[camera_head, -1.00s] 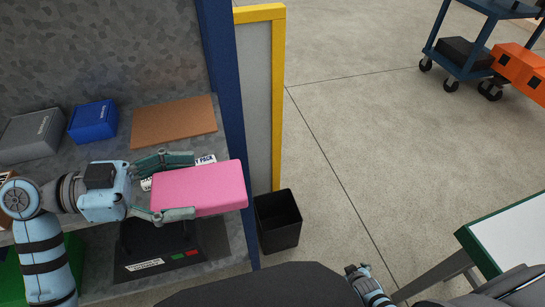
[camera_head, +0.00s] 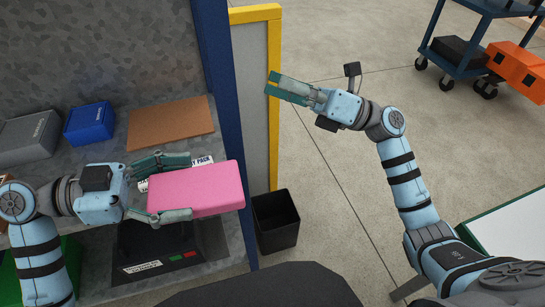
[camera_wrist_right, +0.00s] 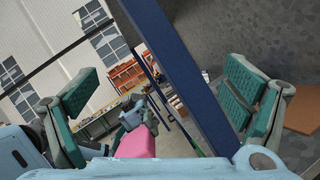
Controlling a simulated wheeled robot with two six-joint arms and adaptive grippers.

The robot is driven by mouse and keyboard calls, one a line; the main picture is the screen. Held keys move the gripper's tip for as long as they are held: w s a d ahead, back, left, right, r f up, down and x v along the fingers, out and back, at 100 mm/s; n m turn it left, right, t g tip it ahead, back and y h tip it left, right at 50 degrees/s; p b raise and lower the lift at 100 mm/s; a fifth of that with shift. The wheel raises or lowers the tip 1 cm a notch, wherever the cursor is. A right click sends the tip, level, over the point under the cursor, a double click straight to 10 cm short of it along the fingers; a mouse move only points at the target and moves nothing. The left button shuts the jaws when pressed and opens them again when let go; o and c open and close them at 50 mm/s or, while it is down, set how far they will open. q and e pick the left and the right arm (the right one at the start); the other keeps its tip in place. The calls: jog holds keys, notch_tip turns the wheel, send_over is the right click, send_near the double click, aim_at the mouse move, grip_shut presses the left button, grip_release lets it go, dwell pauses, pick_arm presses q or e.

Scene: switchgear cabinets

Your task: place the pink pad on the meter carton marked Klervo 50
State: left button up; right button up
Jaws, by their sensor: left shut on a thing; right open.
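The pink pad (camera_head: 205,188) is a thick slab held level above the grey shelf. My left gripper (camera_head: 188,186) is shut on the pad, one finger along each long side. My right gripper (camera_head: 274,87) is open and empty beside the yellow-framed panel; its fingers also show apart in the right wrist view (camera_wrist_right: 165,90). The pad shows there too (camera_wrist_right: 137,143). A grey carton (camera_head: 27,138) and a blue carton (camera_head: 90,123) stand at the back left of the shelf. Their markings are too small to read, so I cannot tell which is Klervo 50.
A brown board (camera_head: 170,122) lies behind the pad. A black device (camera_head: 160,250) with red and green buttons sits below it. A blue post (camera_head: 225,120) and yellow-framed panel (camera_head: 275,150) bound the shelf on the right. A black bin (camera_head: 276,222) stands on the floor.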

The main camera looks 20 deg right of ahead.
jog(key=s+a+f+n+g+h, duration=0.1)
jog(key=s+a+f+n+g, duration=0.15)
jog(key=s+n+g, duration=0.3)
jog(key=n+g+h, duration=0.2)
jog(key=n+h, duration=0.2)
jog(key=n, duration=0.2)
send_near(202, 180)
jog(key=a+f, duration=0.1)
jog(key=a, duration=0.5)
jog(key=a+f, duration=0.1)
jog(key=a, duration=0.3)
jog(key=shift+f, duration=0.35)
jog(key=shift+y, duration=0.3)
jog(key=c, duration=0.6)
jog(key=o, duration=0.6)
jog(key=shift+d, duration=0.15)
